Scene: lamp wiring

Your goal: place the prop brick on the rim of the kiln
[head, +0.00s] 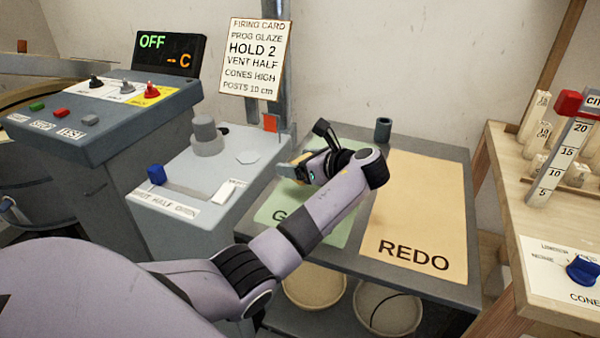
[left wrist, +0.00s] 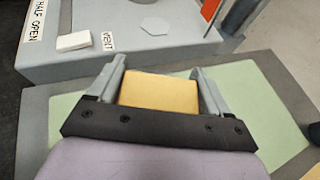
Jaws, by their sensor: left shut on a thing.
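The prop brick, a tan block, sits between the two fingers of my left gripper in the left wrist view (left wrist: 160,92). My left gripper (head: 292,168) is shut on it. In the head view the gripper is over the green sheet on the grey table, near the edge of the vent panel, and only a small tan part of the brick (head: 286,171) shows. What looks like the kiln's curved rim (head: 22,97) is at the far left of the head view, behind the control box and partly cut off. My right gripper is not in view.
The control box (head: 100,135) with switches and an OFF display (head: 168,52) stands between the gripper and the kiln. A grey knob (head: 206,135) rises from the vent panel. A firing card (head: 256,58) hangs behind. The yellow REDO sheet (head: 425,210) is clear.

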